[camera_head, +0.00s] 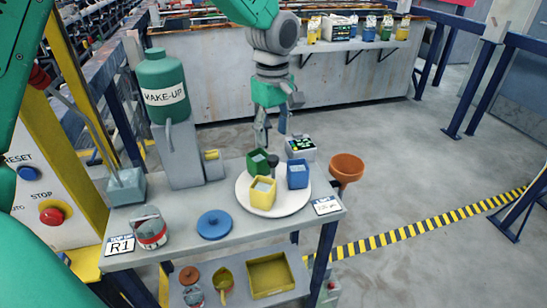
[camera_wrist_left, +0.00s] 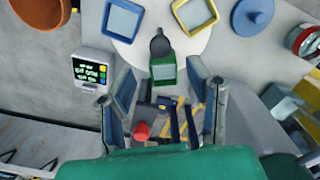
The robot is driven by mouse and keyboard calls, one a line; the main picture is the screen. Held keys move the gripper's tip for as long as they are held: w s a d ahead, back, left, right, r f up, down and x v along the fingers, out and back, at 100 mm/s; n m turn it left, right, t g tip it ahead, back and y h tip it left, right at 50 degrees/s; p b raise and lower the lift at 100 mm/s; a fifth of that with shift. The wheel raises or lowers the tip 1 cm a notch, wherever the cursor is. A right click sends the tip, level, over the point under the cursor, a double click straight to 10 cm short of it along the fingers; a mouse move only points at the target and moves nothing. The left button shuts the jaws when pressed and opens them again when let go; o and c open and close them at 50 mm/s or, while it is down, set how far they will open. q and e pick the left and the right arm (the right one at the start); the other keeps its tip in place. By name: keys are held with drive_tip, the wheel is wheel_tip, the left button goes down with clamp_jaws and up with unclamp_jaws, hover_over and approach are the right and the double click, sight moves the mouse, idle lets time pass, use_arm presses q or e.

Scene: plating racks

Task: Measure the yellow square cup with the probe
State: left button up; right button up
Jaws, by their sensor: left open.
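The yellow square cup (camera_head: 262,204) stands upright on the round white plate (camera_head: 292,206), nearest its front edge; it also shows at the top of the left wrist view (camera_wrist_left: 183,28). A green cup (camera_head: 254,168) and a blue cup (camera_head: 298,182) share the plate. A dark round-headed piece (camera_head: 272,159), possibly the probe, stands beside the green cup. My left gripper (camera_head: 269,137) is open behind and above the green cup. In the left wrist view its fingers (camera_wrist_left: 158,82) spread either side of that cup, with nothing held. My right gripper is out of view.
A meter with a lit screen (camera_head: 300,146) stands behind the plate. An orange funnel-like bowl (camera_head: 346,165) is at the right edge. A green MAKE-UP bottle (camera_head: 163,88), blue lid (camera_head: 214,224) and can (camera_head: 150,233) occupy the bench's left.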

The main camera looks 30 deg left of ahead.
sight(273, 157)
use_arm(q)
wheel_tip(273, 157, down, 7)
drive_tip(key=shift+f, duration=0.2)
clamp_jaws()
